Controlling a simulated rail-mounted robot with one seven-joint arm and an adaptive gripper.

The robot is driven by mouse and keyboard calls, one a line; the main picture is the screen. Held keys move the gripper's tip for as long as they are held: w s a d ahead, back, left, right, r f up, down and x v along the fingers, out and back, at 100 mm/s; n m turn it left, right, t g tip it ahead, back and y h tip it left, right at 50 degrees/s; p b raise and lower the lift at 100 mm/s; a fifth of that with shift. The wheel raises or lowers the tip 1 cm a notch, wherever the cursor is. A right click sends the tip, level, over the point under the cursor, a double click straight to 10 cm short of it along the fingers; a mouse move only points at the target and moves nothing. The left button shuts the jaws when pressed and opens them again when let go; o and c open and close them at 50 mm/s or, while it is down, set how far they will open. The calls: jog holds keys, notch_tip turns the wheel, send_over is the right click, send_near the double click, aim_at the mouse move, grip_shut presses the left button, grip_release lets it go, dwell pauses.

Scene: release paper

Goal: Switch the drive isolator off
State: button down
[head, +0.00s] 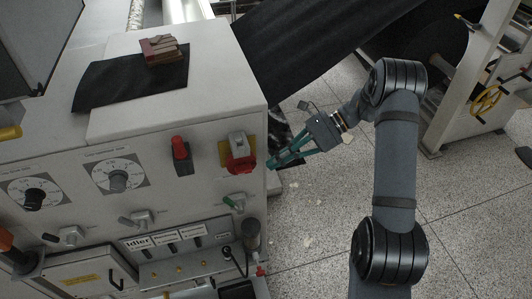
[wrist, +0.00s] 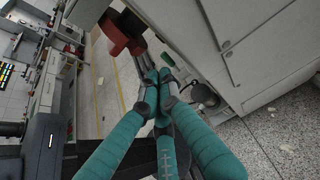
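The drive isolator appears to be the red rotary handle (head: 241,161) on a yellow plate, with a pale block on its upper part, near the right edge of the grey control panel. A red part (wrist: 114,34), probably this handle, shows at the upper left of the wrist view. My gripper (head: 273,164) is just right of the panel's edge, apart from the handle, with its teal fingers pointing left. In the wrist view the fingertips (wrist: 158,76) are together with nothing seen between them. The handle's exact angle is hard to tell.
A red and black switch (head: 181,155) sits left of the isolator. Dials and labelled switches fill the panel. A dark sheet (head: 130,80) and a brown block (head: 160,50) lie on top. Speckled floor (head: 310,220) is open to the right.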

aim_at(242, 167)
jog(key=shift+s+a+r+p, duration=0.15)
jog(key=shift+a+r+p, duration=0.5)
jog(key=shift+r+p, duration=0.1)
jog(key=shift+s+a+r+p, duration=0.15)
jog(key=shift+a+r+p, duration=0.5)
jog(key=shift+p, duration=0.05)
jog(key=shift+r, duration=0.1)
